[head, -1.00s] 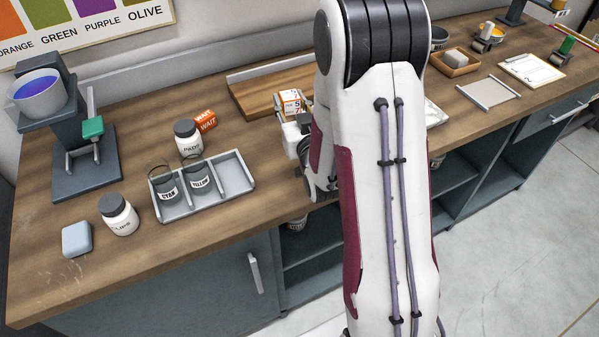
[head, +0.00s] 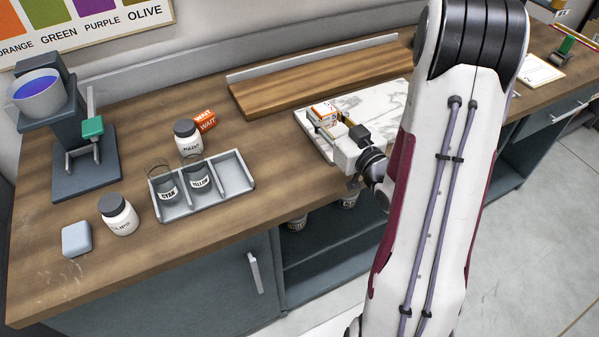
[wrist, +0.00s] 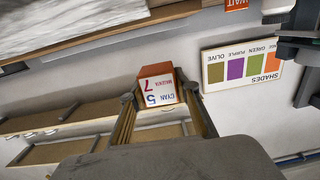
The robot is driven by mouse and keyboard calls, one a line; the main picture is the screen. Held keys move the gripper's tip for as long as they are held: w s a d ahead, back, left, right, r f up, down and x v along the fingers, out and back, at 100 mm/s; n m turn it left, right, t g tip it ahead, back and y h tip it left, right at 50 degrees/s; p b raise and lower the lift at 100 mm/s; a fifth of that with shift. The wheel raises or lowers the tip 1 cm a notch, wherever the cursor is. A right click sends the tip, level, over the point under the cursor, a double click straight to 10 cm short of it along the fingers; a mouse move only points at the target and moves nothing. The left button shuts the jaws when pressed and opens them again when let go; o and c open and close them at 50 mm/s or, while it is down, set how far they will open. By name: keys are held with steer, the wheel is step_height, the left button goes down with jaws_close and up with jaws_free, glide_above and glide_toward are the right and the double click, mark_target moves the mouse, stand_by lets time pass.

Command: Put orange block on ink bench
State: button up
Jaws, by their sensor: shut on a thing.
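A block (head: 324,114) with an orange face and white printed faces is in my gripper (head: 335,128). The wooden bench top (head: 120,270) runs under everything. My arm hides part of the slab and the right side of the bench.
An orange WAIT block (head: 205,121) stands beside a white jar (head: 187,138). A grey divided tray (head: 236,173) holds cyan and yellow jars. A raised wooden board (head: 300,78) lies along the back. A SHADES chart (wrist: 241,62) hangs on the wall.

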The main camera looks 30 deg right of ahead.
steer(key=s+a+n+g+y, duration=0.1)
steer(key=s+a+n+y, duration=0.3)
steer(key=a+y, duration=0.2)
steer(key=a, duration=0.2)
steer(key=shift+a+r, duration=0.2)
steer(key=shift+a, duration=0.15)
steer(key=shift+f, duration=0.15)
glide_above(299, 173)
steer(key=shift+f, duration=2.8)
steer(key=shift+f, duration=1.85)
steer(key=shift+f, duration=0.2)
steer(key=o, duration=1.2)
